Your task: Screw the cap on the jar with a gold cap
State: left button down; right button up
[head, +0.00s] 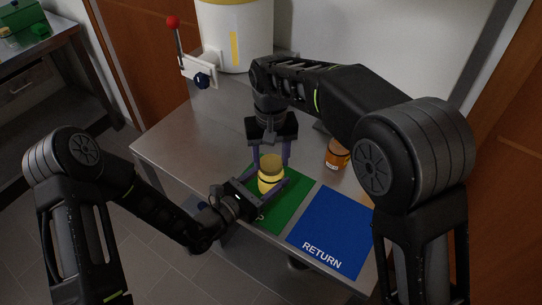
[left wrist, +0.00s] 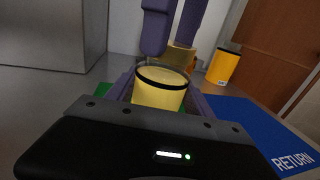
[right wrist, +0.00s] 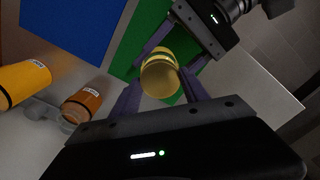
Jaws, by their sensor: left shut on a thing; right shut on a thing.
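A glass jar with yellow contents (head: 270,184) stands upright over the green mat (head: 292,209). The left wrist view shows its yellow body and dark band (left wrist: 158,92). My left gripper (head: 264,195) is shut around the jar's body from the front left. A gold cap (head: 270,161) is at the jar's top; it also shows in the right wrist view (right wrist: 160,80). My right gripper (head: 270,160) points down from above, shut on the cap with its purple fingers either side. In the left wrist view the cap (left wrist: 180,57) appears just above the rim; I cannot tell whether it is seated.
A blue mat marked RETURN (head: 335,232) lies right of the green mat. An orange jar (head: 337,156) stands behind it; the right wrist view shows a second orange container (right wrist: 22,83). A white drum (head: 235,35) and red-knobbed lever (head: 173,22) are at the back. The table's left is clear.

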jog(key=shift+f, duration=0.3)
